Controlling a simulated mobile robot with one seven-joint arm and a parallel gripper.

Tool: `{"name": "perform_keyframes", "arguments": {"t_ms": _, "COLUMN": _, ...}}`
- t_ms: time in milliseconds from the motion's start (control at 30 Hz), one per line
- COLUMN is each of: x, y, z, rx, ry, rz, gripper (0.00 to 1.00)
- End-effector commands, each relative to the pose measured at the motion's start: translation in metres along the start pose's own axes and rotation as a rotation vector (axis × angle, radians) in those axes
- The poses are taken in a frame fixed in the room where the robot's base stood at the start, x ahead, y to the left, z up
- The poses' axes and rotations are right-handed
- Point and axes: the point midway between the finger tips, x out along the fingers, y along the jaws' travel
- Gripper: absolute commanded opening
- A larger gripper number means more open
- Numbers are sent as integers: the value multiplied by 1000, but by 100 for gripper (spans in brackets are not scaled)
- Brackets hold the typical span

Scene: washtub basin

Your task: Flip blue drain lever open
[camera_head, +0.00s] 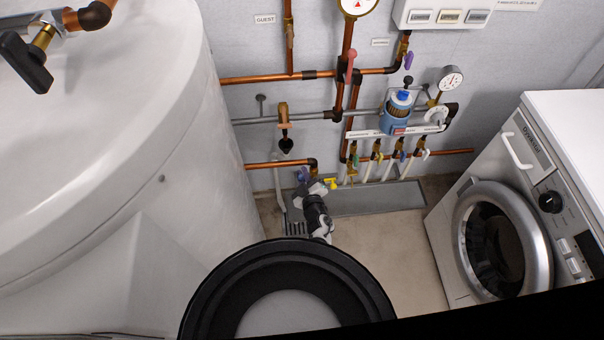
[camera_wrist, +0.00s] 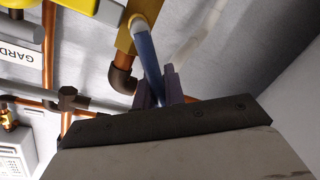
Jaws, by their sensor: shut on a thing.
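The blue drain lever (camera_wrist: 148,58) runs down from a brass valve body (camera_wrist: 126,38) beside a copper elbow (camera_wrist: 121,79) in the wrist view. My gripper (camera_wrist: 160,84) has its two dark purple-grey fingers shut on the lever's free end, one on each side. In the head view my gripper (camera_head: 306,181) is low by the wall, at the end of the short copper pipe. A small blue-purple patch of the lever (camera_head: 303,173) shows there, and my wrist hides much of the valve.
A large white tank (camera_head: 110,150) stands close on the left. A washing machine (camera_head: 510,215) stands on the right. Several small valves (camera_head: 377,150) hang along the wall to the right of my gripper. A grey floor channel (camera_head: 375,200) runs below; the floor (camera_head: 400,255) is clear.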

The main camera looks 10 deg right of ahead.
Motion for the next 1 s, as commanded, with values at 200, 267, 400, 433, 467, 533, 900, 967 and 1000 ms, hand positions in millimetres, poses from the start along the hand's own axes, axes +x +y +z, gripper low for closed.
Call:
{"name": "perform_keyframes", "arguments": {"t_ms": 200, "x": 2, "y": 5, "z": -2, "rx": 21, "ry": 7, "rz": 6, "gripper": 0}}
{"name": "perform_keyframes", "arguments": {"t_ms": 267, "x": 2, "y": 5, "z": -2, "rx": 22, "ry": 7, "rz": 6, "gripper": 0}}
{"name": "perform_keyframes", "arguments": {"t_ms": 400, "x": 2, "y": 5, "z": -2, "rx": 21, "ry": 7, "rz": 6, "gripper": 0}}
{"name": "perform_keyframes", "arguments": {"t_ms": 433, "x": 2, "y": 5, "z": -2, "rx": 21, "ry": 7, "rz": 6, "gripper": 0}}
{"name": "perform_keyframes", "arguments": {"t_ms": 467, "x": 2, "y": 5, "z": -2, "rx": 21, "ry": 7, "rz": 6, "gripper": 0}}
{"name": "perform_keyframes", "arguments": {"t_ms": 533, "x": 2, "y": 5, "z": -2, "rx": 20, "ry": 7, "rz": 6, "gripper": 12}}
{"name": "perform_keyframes", "arguments": {"t_ms": 900, "x": 1, "y": 4, "z": -1, "rx": 21, "ry": 5, "rz": 4, "gripper": 33}}
{"name": "perform_keyframes", "arguments": {"t_ms": 967, "x": 1, "y": 4, "z": 0, "rx": 21, "ry": 5, "rz": 4, "gripper": 33}}
{"name": "perform_keyframes", "arguments": {"t_ms": 1000, "x": 1, "y": 4, "z": 0, "rx": 21, "ry": 5, "rz": 4, "gripper": 33}}
